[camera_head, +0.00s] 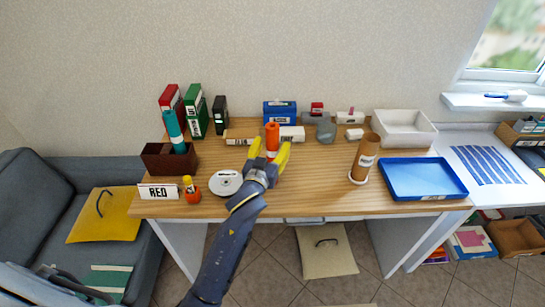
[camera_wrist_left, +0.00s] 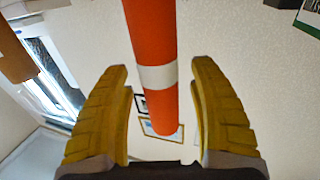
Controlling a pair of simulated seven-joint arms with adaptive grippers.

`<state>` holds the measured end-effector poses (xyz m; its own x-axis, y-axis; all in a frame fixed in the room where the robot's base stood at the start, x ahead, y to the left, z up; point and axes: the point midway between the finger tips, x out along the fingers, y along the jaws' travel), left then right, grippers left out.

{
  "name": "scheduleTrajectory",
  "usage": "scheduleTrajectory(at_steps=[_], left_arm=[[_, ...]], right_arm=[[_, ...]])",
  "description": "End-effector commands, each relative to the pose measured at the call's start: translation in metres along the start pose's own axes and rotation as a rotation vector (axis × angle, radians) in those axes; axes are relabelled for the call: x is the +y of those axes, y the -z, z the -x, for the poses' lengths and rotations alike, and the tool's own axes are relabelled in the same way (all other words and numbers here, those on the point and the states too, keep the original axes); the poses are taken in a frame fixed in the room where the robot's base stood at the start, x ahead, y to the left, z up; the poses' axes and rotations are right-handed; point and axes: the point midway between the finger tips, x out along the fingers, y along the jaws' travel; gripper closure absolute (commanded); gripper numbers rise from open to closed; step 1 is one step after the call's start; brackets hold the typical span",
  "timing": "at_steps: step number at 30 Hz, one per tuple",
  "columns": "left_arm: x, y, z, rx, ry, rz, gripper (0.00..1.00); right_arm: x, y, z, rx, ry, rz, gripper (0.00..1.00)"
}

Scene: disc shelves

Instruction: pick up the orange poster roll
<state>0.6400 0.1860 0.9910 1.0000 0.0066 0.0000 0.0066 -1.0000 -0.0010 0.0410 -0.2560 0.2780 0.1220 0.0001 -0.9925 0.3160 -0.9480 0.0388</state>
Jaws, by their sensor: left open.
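The orange poster roll (camera_head: 272,134) stands upright on the wooden desk in the head view, with a pale band around it. My left gripper (camera_head: 269,154) is just in front of it, with its yellow fingers apart. In the left wrist view the orange poster roll (camera_wrist_left: 154,45) with its white band runs between the two open yellow fingers (camera_wrist_left: 160,105). Gaps show on both sides of it there. The roll's lower part is partly hidden by the gripper in the head view. My right gripper is not in view.
A white-labelled box (camera_head: 292,133) and a blue box (camera_head: 280,112) stand close behind the roll. A disc (camera_head: 226,183) lies left of my gripper. A brown tube (camera_head: 364,158) and a blue tray (camera_head: 424,178) are to the right. Desk between gripper and tube is clear.

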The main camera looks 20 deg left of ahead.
Motion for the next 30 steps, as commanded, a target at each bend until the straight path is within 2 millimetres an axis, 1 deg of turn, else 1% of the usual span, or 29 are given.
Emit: scheduleTrajectory(at_steps=[3, 9, 10, 25, 30], left_arm=[[0.0, -0.0001, -0.0042, 0.0, 0.0, 0.0, 0.39], [0.0001, 0.0, -0.0044, 0.0, 0.0, 0.001, 0.39], [0.0001, -0.0001, -0.0043, 0.0, 0.0, 0.001, 0.38], [0.0002, -0.0001, -0.0041, 0.0, 0.0, 0.001, 0.96], [0.0002, 0.0001, -0.0041, 0.0, 0.0, 0.001, 0.97]], right_arm=[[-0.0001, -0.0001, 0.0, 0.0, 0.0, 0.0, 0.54], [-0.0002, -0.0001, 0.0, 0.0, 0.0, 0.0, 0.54], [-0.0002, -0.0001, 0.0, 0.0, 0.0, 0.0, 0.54], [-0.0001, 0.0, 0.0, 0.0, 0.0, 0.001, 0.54], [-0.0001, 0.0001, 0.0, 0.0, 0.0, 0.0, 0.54]])
